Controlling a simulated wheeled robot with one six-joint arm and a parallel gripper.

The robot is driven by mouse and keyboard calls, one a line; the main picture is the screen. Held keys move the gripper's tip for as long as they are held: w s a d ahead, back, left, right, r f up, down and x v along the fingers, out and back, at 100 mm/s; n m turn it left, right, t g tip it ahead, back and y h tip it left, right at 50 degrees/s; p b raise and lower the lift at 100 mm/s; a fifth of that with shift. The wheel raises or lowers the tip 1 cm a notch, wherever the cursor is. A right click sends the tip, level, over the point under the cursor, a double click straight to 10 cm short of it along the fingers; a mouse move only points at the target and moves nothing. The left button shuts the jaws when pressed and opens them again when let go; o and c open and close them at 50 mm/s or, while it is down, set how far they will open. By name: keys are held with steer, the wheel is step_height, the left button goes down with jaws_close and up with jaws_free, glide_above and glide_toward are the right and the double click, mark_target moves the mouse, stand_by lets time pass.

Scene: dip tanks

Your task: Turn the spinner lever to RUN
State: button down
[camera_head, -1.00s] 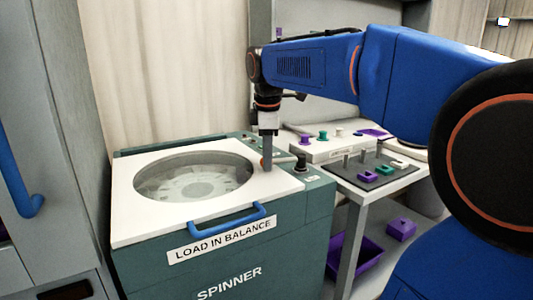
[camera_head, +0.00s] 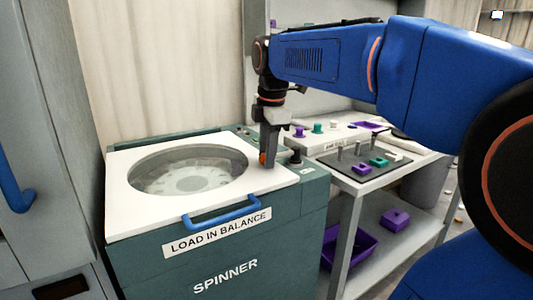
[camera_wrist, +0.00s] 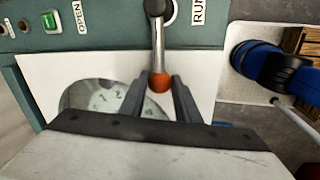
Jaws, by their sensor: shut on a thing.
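The spinner (camera_head: 225,262) is a green cabinet with a white lid and round window. Its lever (camera_wrist: 158,45) is a metal bar with an orange knob (camera_wrist: 157,82), running from a dark pivot between the OPEN label (camera_wrist: 80,16) and the RUN label (camera_wrist: 198,11). In the wrist view the bar points straight toward my gripper (camera_wrist: 160,88), at neither label. My gripper is shut on the orange knob, one finger on each side. In the head view my gripper (camera_head: 268,160) is above the lid's right side and hides most of the bar.
A green button (camera_wrist: 49,22) sits beside the OPEN label. A blue handle (camera_head: 222,217) is on the lid's front. To the right, a bench holds a dark tray (camera_head: 335,164) with coloured pieces. A purple bin (camera_head: 352,247) is on its lower shelf. A grey cabinet (camera_head: 50,130) stands left.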

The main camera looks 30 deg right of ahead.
steer(key=c, duration=1.4)
jaws_free()
steer(key=shift+s, duration=0.1)
steer(key=shift+o, duration=0.2)
steer(key=s+r, duration=0.3)
steer(key=r, duration=1.4)
steer(key=shift+a, duration=0.2)
steer(key=shift+s, duration=0.2)
